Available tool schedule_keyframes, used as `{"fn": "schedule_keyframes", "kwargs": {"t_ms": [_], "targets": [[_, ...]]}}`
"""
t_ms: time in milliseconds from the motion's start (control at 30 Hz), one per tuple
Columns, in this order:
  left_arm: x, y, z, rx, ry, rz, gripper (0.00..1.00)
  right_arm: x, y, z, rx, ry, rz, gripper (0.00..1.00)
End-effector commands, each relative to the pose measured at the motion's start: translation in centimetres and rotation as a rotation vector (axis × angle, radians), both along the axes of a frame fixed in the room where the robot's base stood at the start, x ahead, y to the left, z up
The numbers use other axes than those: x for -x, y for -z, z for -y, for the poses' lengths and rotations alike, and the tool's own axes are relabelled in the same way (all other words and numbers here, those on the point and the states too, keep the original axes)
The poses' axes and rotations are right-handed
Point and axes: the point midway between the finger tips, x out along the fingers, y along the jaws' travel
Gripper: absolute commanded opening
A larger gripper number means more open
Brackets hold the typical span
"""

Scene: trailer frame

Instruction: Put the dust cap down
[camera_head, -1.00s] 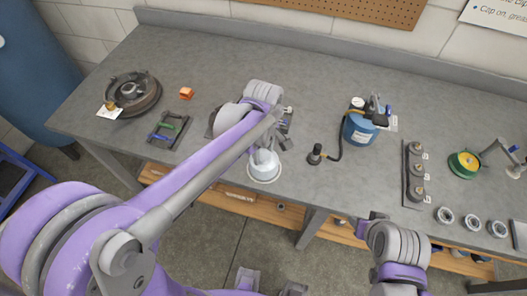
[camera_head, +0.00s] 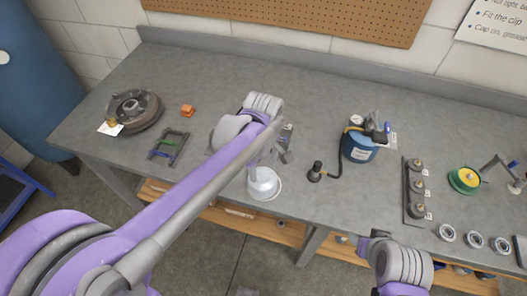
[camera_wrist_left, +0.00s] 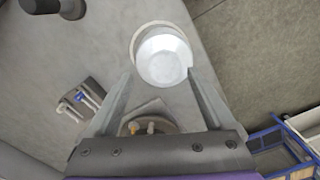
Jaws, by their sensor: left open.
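The dust cap is a pale, cup-shaped piece (camera_head: 264,183) at the front edge of the grey bench. In the left wrist view the cap (camera_wrist_left: 165,57) sits within a light round rim. My left gripper (camera_wrist_left: 161,76) is open, with its two fingertips apart on either side of the cap's near part; I cannot tell whether they touch it. In the head view my left gripper (camera_head: 268,163) is just behind the cap and partly hidden by my arm. My right arm shows at the lower right, but its jaw opening is unclear.
A brake drum (camera_head: 135,110), orange block (camera_head: 187,110) and small tool rack (camera_head: 168,147) are at left. A blue container (camera_head: 359,146) with a black hose stands right of the cap. Farther right are a dark strip with fittings (camera_head: 408,190), a green-yellow tin (camera_head: 465,180) and several rings.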

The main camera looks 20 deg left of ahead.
Motion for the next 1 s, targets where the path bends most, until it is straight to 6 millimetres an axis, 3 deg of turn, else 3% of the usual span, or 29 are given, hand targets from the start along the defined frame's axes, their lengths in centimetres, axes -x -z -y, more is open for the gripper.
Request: {"fn": "schedule_keyframes", "kwargs": {"t_ms": [300,533,633,733,1000], "targets": [[0.0,-7.0,0.0,0.000,0.000,0.001,0.87,-0.2,-0.6,0.0,0.000,0.000,0.004,0.50],[0.0,-9.6,0.0,0.000,0.002,0.001,0.87,-0.3,-0.7,0.0,0.000,0.000,0.005,0.50],[0.7,-9.7,-0.4,0.003,0.044,0.021,0.87,-0.3,-0.8,0.0,0.000,0.000,0.005,0.50],[2.5,-8.9,-1.5,0.004,0.172,0.080,0.87,-0.3,-0.7,0.0,0.000,0.000,0.005,0.50],[9.9,-3.5,-5.0,-0.107,0.721,0.327,0.87,-0.3,-0.7,0.0,0.000,0.000,0.005,0.50]]}}
